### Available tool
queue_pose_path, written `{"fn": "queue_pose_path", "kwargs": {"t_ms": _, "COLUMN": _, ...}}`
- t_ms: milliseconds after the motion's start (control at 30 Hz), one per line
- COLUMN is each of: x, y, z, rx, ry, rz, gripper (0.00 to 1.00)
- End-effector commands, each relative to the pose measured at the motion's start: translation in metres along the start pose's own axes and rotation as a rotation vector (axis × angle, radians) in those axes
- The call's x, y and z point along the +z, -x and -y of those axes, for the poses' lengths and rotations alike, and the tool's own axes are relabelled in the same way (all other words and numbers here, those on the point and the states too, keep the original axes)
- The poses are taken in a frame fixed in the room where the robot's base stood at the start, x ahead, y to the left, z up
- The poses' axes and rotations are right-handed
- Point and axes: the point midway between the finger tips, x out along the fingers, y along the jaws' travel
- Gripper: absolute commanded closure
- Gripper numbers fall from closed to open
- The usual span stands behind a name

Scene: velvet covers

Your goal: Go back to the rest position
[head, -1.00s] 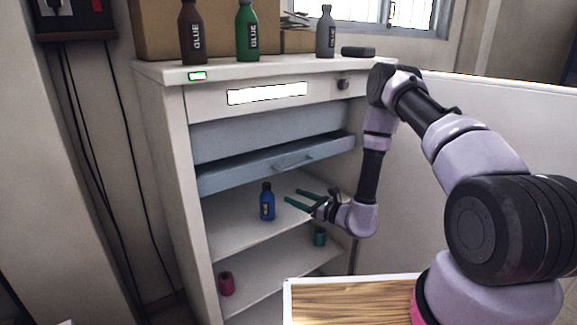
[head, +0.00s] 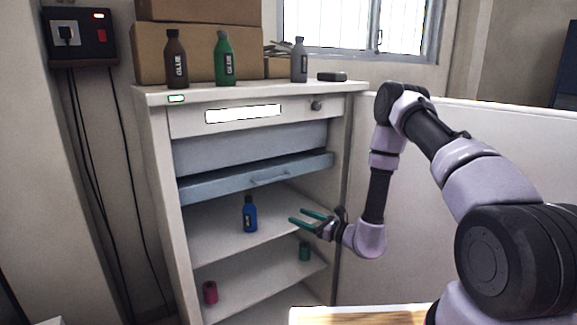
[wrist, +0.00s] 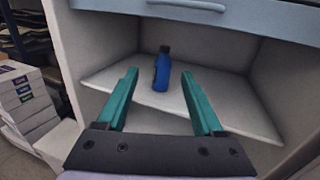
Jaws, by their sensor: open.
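My gripper (head: 303,219) is open and empty, with teal fingers pointing left toward the middle shelf of the white cabinet (head: 160,180). A blue bottle (head: 250,215) stands upright on that shelf, apart from and to the left of the fingertips. In the wrist view my gripper (wrist: 162,98) is open, and the blue bottle (wrist: 162,70) stands beyond the fingertips, between them in the picture. Nothing is between the fingers.
A blue drawer (head: 260,180) is just above the shelf. Brown (head: 176,62), green (head: 224,60) and grey (head: 299,62) bottles stand on top. A pink roll (head: 210,292) and a green roll (head: 304,251) are on the lower shelf. Boxes (wrist: 25,98) stand left in the wrist view.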

Motion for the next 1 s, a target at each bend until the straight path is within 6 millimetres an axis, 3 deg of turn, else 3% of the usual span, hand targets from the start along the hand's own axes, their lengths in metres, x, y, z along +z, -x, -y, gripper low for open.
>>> {"fn": "queue_pose_path", "kwargs": {"t_ms": 367, "x": 0.066, "y": -0.007, "z": -0.012, "rx": 0.161, "ry": 0.083, "rz": 0.037, "gripper": 0.31}}
{"fn": "queue_pose_path", "kwargs": {"t_ms": 633, "x": 0.148, "y": -0.001, "z": -0.04, "rx": 0.385, "ry": 0.227, "rz": 0.052, "gripper": 0.31}}
{"fn": "queue_pose_path", "kwargs": {"t_ms": 800, "x": 0.213, "y": 0.024, "z": -0.071, "rx": 0.593, "ry": 0.403, "rz": 0.015, "gripper": 0.31}}
{"fn": "queue_pose_path", "kwargs": {"t_ms": 1000, "x": 0.267, "y": 0.07, "z": -0.102, "rx": 0.797, "ry": 0.644, "rz": -0.086, "gripper": 0.31}}
